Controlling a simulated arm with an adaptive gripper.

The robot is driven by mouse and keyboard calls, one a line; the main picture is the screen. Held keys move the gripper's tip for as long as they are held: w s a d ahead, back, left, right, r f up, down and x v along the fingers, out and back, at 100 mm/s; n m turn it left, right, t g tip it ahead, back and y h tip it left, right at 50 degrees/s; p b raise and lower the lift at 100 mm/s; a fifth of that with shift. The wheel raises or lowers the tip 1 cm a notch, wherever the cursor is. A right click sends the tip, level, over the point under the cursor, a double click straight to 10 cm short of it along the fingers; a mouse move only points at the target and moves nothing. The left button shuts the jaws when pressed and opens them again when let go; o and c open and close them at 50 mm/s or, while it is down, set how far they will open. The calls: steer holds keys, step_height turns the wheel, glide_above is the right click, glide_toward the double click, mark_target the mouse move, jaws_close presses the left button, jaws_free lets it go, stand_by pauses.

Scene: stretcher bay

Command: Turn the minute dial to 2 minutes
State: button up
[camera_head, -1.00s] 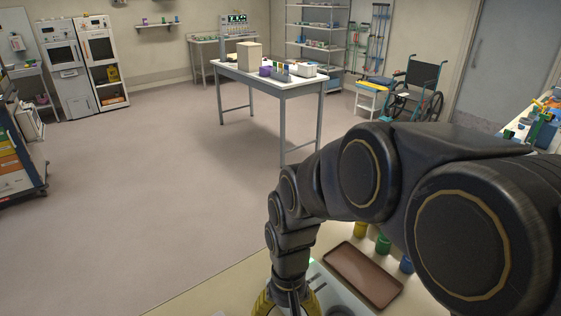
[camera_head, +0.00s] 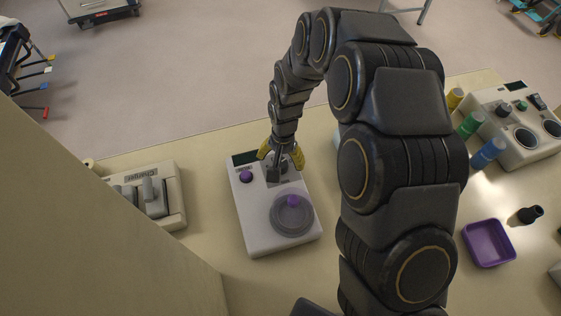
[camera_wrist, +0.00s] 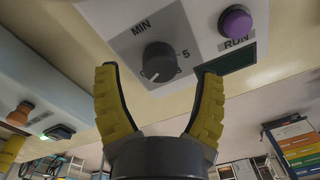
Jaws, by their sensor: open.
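The minute dial (camera_wrist: 159,62) is a dark round knob with a white pointer mark on a grey panel labelled MIN; a "5" shows to its right. Its mark points down and slightly left in the wrist view. My gripper (camera_wrist: 158,76) has two yellow fingers spread open, one on each side of the dial; whether they touch it I cannot tell. In the head view, my gripper (camera_head: 281,157) is over the far end of the white device (camera_head: 258,240), and the dial is largely hidden behind it.
A purple RUN button (camera_head: 246,176) and a dark display (camera_head: 244,158) sit beside the dial. A round grey disc (camera_head: 285,222) with a purple knob is nearer. A purple tray (camera_head: 489,257) and several coloured cylinders (camera_head: 470,124) are right.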

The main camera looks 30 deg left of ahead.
step_height(320, 180, down, 2)
steer(key=shift+f, duration=0.25)
steer(key=c, duration=1.1)
steer(key=shift+c, duration=0.2)
steer(key=shift+n, duration=0.3)
steer(key=n, duration=0.3)
steer(key=shift+n, duration=0.3)
steer(key=shift+d+n, duration=0.1)
steer(key=shift+n, duration=2.2)
